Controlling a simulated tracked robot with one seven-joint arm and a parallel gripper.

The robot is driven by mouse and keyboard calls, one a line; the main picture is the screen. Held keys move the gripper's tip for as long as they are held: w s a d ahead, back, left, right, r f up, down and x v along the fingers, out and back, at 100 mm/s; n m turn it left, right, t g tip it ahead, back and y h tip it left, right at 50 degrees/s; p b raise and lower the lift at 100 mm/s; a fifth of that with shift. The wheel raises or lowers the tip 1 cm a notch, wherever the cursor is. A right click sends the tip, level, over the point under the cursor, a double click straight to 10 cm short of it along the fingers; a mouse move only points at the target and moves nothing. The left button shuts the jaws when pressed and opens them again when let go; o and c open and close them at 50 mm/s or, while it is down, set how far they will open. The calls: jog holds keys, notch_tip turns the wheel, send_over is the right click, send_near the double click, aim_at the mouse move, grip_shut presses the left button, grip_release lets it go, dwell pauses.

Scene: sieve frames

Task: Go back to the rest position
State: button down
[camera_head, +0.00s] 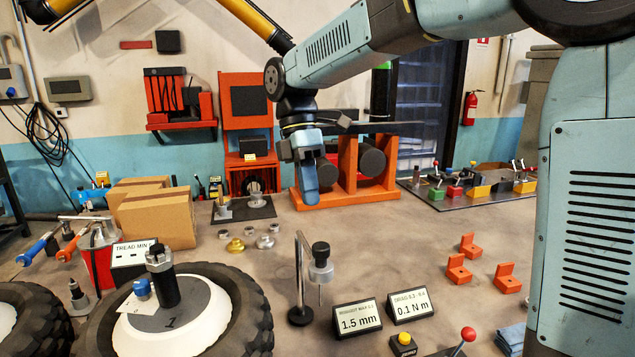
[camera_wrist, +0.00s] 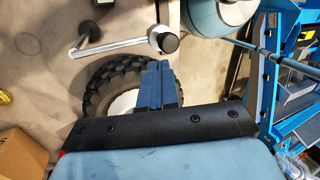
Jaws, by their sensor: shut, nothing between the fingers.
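Behind the fingers a black tyre with a white hub (camera_wrist: 110,90) shows in part. A grey bar with a round black end (camera_wrist: 130,43) is also in the wrist view, beyond the fingertips.
A gauge stand (camera_head: 300,315) and the signs "1.5 mm" (camera_head: 358,319) and "0.1 N m" (camera_head: 411,305) are front middle. Orange blocks (camera_head: 458,270) lie right. Cardboard boxes (camera_head: 158,218) and an orange rack (camera_head: 345,165) stand behind.

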jog(key=s+d+f+m+t+y, duration=0.1)
jog(key=s+d+m+t, duration=0.3)
jog(key=s+d+m, duration=0.3)
jog(key=s+d+f+m+t+y, duration=0.1)
jog(key=s+d+m+t, duration=0.4)
jog(key=d+m, duration=1)
jog(key=s+d+f, duration=0.1)
jog(key=s+d, duration=0.1)
jog(key=d, duration=0.1)
jog(key=shift+s+d+m, duration=0.15)
jog(key=shift+m, duration=0.25)
